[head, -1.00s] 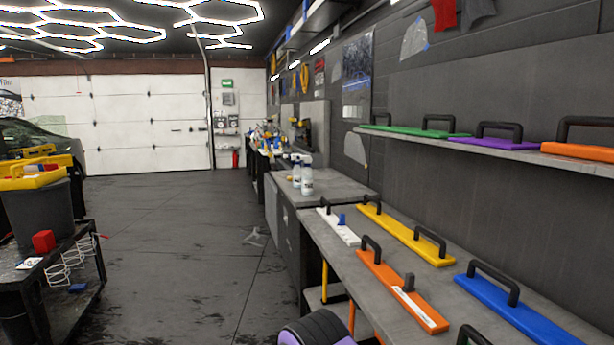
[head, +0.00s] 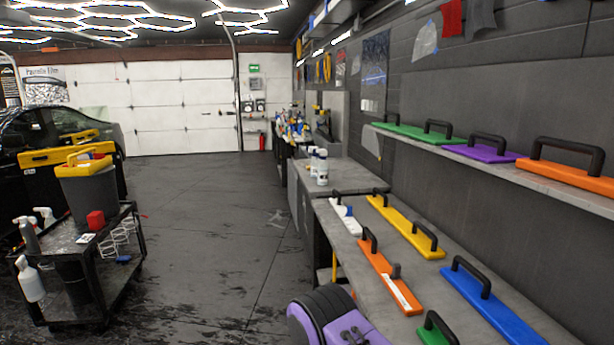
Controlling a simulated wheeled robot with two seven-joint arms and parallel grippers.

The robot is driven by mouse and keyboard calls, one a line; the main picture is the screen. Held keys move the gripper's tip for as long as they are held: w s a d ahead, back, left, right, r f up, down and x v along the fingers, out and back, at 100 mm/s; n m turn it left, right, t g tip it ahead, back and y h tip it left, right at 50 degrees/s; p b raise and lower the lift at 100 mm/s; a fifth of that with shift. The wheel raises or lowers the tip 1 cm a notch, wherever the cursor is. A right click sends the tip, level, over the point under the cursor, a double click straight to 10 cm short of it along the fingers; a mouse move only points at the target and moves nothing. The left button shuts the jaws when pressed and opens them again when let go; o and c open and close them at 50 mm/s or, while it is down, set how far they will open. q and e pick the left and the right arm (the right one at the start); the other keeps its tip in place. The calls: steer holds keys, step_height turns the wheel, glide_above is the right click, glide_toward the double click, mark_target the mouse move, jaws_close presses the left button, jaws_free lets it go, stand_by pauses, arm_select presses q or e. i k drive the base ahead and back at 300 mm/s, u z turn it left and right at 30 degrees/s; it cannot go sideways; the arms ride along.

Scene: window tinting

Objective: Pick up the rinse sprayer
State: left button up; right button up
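Several spray bottles stand at the left. A grey-bodied spray bottle (head: 30,237) with a white trigger head is on top of the black cart (head: 140,229). Another white trigger head (head: 45,215) shows just behind it. A white spray bottle (head: 30,281) is at the cart's near left side, lower down. Two white bottles (head: 322,169) stand on the grey workbench at the centre. I cannot tell from the picture which of these is the rinse sprayer.
The cart also carries a grey bucket (head: 91,192) with a yellow top and a red block (head: 95,220). A dark car (head: 50,127) stands behind it. The bench (head: 455,318) along the right wall holds coloured handled boards. The floor (head: 205,235) between is mostly clear.

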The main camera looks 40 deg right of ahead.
mark_target(322, 166)
steer(key=u, duration=1.95)
steer(key=i, duration=4.1)
steer(key=z, duration=2.8)
steer(key=i, duration=3.3)
steer(key=z, duration=1.55)
